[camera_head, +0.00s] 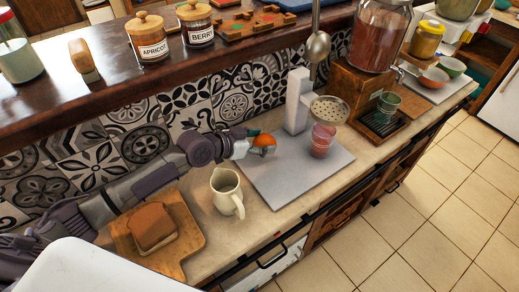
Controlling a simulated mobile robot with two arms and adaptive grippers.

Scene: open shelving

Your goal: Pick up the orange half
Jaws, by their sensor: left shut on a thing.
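The orange half (264,140) shows as a small orange round shape at the end of my left arm. My left gripper (262,150) reaches in from the left over the counter and is shut on the orange half. The fingers hide part of it. It appears above the left back part of a pale grey board (280,186); the exact height is hard to tell. My right gripper is not in view.
A cream jug (226,190) stands close in front of my left arm. Bread (152,227) lies on a wooden board (187,245) to the left. Stacked pinkish cups (322,140) and a white upright stand (297,103) are to the right. A shelf with jars runs behind.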

